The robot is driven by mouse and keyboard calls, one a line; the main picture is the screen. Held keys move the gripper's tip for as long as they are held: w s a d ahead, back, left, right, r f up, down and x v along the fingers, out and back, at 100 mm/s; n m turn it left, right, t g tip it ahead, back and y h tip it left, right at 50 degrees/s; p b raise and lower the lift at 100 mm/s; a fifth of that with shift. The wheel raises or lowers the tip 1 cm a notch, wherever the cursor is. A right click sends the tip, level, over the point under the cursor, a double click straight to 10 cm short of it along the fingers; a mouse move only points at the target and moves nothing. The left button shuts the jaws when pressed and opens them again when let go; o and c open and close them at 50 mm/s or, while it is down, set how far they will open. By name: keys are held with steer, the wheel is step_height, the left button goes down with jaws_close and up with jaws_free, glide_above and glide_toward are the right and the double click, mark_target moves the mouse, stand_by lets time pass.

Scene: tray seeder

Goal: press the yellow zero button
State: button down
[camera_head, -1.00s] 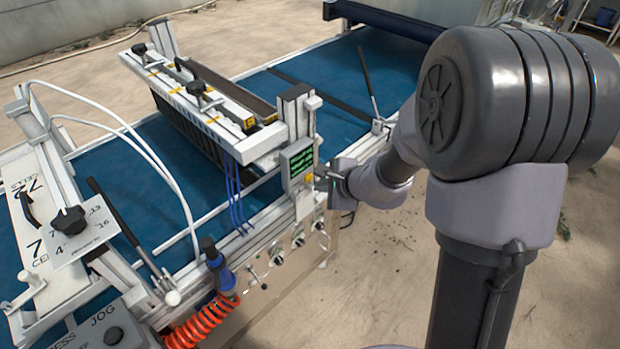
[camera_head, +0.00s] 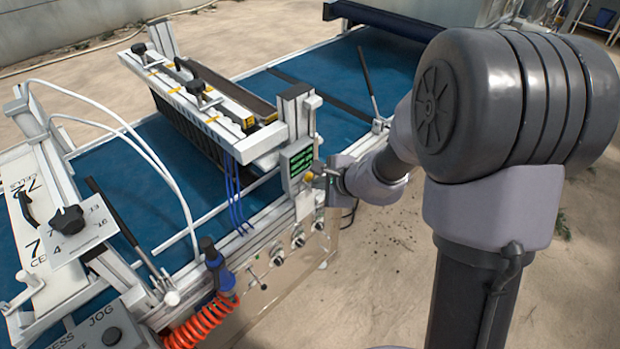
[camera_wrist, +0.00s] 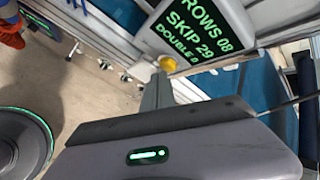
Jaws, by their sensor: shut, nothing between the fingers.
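The yellow zero button (camera_wrist: 167,63) is a small round knob just under the lower corner of the display box (camera_wrist: 205,32), whose green text reads ROWS 08, SKIP 29, DOUBLE 0. In the head view the yellow button (camera_head: 308,177) is a small spot below the green display (camera_head: 299,160). My gripper (camera_head: 318,172) is shut and empty, right at the button from the right side. In the wrist view the tip of my gripper (camera_wrist: 160,78) ends right by the button and overlaps its lower edge. I cannot tell whether they touch.
Several round knobs (camera_head: 298,238) line the side panel below the display. An orange coiled hose (camera_head: 200,322) hangs at the front. The seeder head (camera_head: 205,105) spans the blue bed behind. Open sandy floor (camera_head: 400,270) lies right of the machine.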

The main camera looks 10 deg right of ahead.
steer(key=shift+w+a, duration=0.3)
steer(key=shift+w, duration=0.1)
stand_by(0.4)
steer(key=shift+s, duration=0.1)
steer(key=shift+s+d+b, duration=0.5)
steer(key=shift+s+d, duration=0.05)
steer(key=shift+s, duration=0.1)
steer(key=s+d, duration=0.1)
steer(key=s, duration=0.1)
steer(key=s+d+b, duration=0.1)
steer(key=s+d, duration=0.1)
stand_by(0.5)
stand_by(0.5)
